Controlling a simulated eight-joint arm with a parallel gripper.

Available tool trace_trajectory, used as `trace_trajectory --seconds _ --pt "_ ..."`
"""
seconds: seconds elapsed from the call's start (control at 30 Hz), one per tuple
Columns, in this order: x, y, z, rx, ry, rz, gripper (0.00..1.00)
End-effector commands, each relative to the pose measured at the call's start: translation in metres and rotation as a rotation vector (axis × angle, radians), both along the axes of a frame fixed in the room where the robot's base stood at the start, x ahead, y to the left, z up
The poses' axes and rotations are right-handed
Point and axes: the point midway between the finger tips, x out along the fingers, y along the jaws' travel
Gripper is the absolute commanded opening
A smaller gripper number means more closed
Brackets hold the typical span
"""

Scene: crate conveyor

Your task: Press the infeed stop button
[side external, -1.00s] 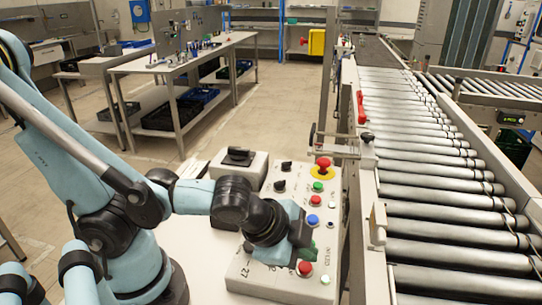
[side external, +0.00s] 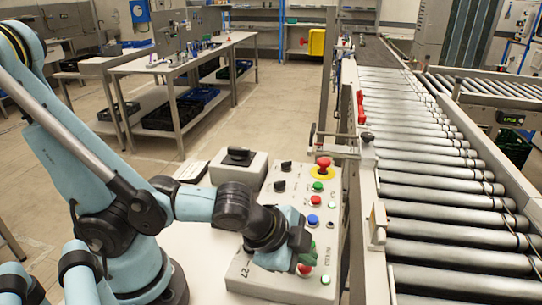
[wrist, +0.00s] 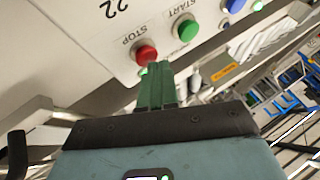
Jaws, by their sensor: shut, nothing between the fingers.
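A red button (wrist: 146,53) marked STOP sits on the pale control panel (wrist: 95,45) in the wrist view. A green button (wrist: 186,28) marked START is beside it. My gripper (wrist: 154,66) is shut and empty, its green fingertips right by the edge of the red button. I cannot tell whether they touch. In the side view my gripper (side external: 305,255) is low over the near end of the panel (side external: 262,284), partly covering the near red button (side external: 304,270).
Farther up the panel are a red mushroom button (side external: 323,164) on a yellow ring, a blue button (side external: 313,219) and several other controls. The roller conveyor (side external: 430,200) runs along the right. A switch box (side external: 239,166) stands left of the panel's far end.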

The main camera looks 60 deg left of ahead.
Motion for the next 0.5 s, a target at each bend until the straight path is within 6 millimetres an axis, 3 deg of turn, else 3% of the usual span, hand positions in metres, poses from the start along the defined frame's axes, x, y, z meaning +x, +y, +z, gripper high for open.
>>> trace_trajectory --seconds 0.5 --pt "-0.0001 0.0002 -0.0047 0.0 0.0 0.0 0.0"
